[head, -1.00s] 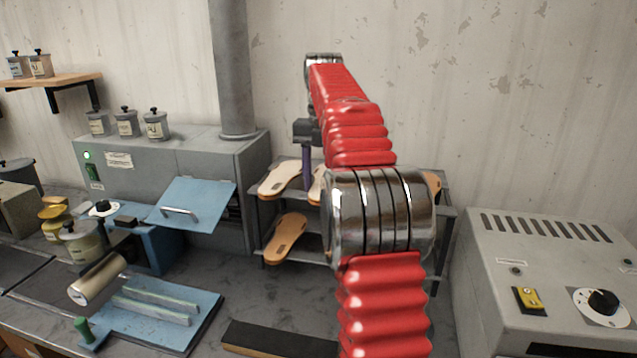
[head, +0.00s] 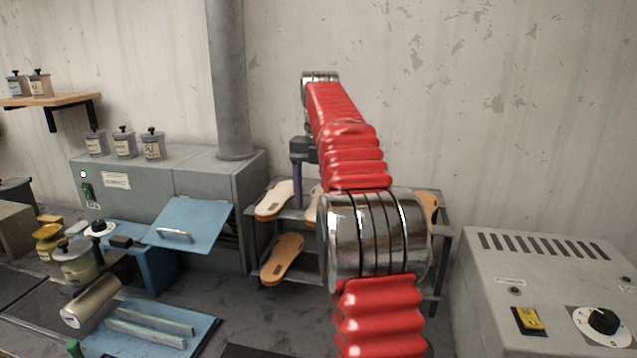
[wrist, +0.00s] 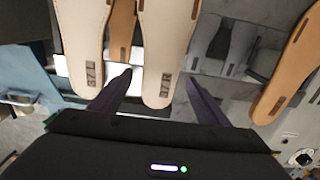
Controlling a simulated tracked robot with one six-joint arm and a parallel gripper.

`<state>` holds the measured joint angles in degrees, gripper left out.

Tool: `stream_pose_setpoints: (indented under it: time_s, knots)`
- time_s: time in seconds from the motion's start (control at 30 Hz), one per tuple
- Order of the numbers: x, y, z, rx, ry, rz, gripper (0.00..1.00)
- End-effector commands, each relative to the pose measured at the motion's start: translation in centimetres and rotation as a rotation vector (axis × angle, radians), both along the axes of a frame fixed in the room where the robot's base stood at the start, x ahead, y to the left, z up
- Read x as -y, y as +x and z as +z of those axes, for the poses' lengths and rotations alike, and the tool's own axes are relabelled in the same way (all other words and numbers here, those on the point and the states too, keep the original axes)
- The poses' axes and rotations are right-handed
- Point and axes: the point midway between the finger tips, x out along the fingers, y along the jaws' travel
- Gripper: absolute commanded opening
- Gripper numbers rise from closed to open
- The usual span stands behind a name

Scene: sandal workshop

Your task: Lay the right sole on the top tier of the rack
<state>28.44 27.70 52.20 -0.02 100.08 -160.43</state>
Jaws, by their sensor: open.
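The grey rack (head: 438,262) stands against the wall, partly hidden behind my arm. Two pale soles with tan edges lie side by side on its top tier: a left one (head: 273,200) and a right one (head: 312,206), the latter mostly hidden by my arm. In the wrist view they are the left sole (wrist: 84,35), marked 37, and the right sole (wrist: 167,40). My gripper (wrist: 158,78) is open, its purple fingers on either side of the right sole's near end, apart from it. In the head view, my gripper (head: 297,188) is over the top tier.
A tan sole (head: 432,206) lies at the rack's right end, and another (head: 282,258) on the lower tier. A grey cabinet with a blue flap (head: 190,225) stands left of the rack. A grey machine with a dial (head: 545,280) stands right. Bare wall is above.

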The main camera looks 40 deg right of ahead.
Motion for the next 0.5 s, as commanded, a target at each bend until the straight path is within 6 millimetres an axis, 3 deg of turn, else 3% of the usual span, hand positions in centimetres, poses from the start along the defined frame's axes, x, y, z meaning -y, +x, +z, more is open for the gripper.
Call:
stream_pose_setpoints:
  time_s: [0.5]
  knots:
    - [0.0, 0.1, 4.5, 0.001, -0.001, 0.000, 0.69]
